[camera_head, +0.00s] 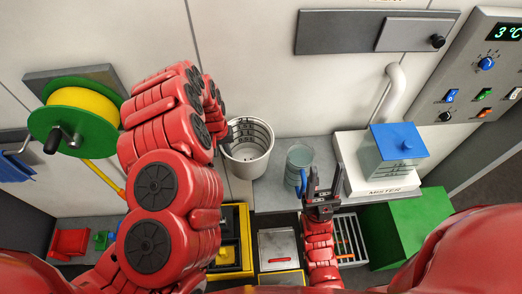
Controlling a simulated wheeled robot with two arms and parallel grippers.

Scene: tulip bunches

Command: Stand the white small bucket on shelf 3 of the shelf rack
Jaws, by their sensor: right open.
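The white small bucket (249,158) stands upright on the grey counter, in the middle of the head view, with dark marks on its inner wall. My left arm reaches up just left of it and overlaps its left edge; the left gripper's fingers are hidden behind the arm's links. My right gripper (323,184) is open and empty, low and to the right of the bucket, close to a grey-blue jug. I cannot make out the shelf rack in this view.
The grey-blue jug (299,160) with a blue handle stands right of the bucket. A white mister unit (382,185) with a blue-lidded tank is farther right, beside a green box (408,226). A green reel (60,125) with yellow hose hangs at left. A yellow tray (243,222) lies below.

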